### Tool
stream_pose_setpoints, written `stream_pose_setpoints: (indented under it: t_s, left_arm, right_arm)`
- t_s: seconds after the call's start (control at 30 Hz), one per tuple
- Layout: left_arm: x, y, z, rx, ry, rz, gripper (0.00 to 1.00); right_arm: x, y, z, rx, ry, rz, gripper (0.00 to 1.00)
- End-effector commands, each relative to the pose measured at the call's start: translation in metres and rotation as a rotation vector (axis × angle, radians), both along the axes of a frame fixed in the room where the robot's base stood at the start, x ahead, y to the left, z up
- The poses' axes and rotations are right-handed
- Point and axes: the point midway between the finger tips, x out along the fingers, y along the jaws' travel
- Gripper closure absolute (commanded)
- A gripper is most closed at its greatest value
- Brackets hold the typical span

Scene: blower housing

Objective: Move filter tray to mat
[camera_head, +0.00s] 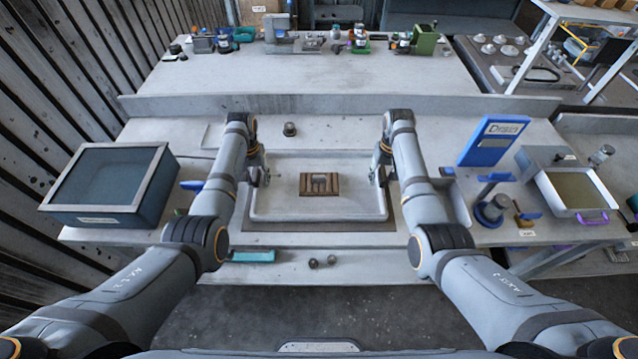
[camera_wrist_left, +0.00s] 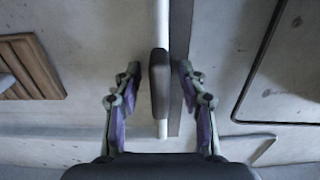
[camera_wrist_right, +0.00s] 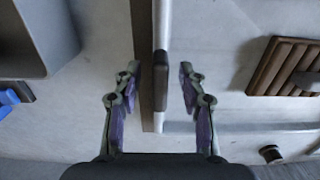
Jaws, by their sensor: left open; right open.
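The pale filter tray (camera_head: 290,214) lies flat in the middle of the table, with a brown ribbed block (camera_head: 306,187) inside it. A brownish flat mat (camera_head: 318,227) shows along the tray's front edge. My left gripper (camera_head: 258,175) is open at the tray's left rim; in the left wrist view its fingers stand on both sides of a dark handle (camera_wrist_left: 159,95), with gaps. My right gripper (camera_head: 381,172) is open at the right rim; in the right wrist view its fingers stand on both sides of another dark handle (camera_wrist_right: 160,90), with gaps.
A teal bin (camera_head: 130,205) stands at the left. A blue sign (camera_head: 492,141), clamp-like parts (camera_head: 491,208) and an open box (camera_head: 575,200) stand at the right. A small dark knob (camera_head: 289,129) sits behind the tray. Small items lie on the front ledge.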

Motion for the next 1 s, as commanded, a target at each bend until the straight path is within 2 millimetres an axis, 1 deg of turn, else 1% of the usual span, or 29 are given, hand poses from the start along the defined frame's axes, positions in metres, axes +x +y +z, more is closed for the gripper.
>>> stream_pose_setpoints:
  t_s: [0.13,0.43,1.0]
  left_arm:
    - [0.0001,0.0001,0.0004,0.0,0.0,0.0,0.58]
    - [0.0,0.0001,0.0005,0.0,0.0,0.0,0.99]
    - [0.0007,-0.0004,0.0026,-0.001,-0.002,0.0,1.0]
  right_arm:
    - [0.0,-0.0001,0.0002,0.0,0.0,0.0,0.58]
    - [0.0001,-0.0001,0.0004,0.0,0.0,0.0,0.99]
    - [0.0008,0.0,0.0026,0.0,-0.003,0.0,1.0]
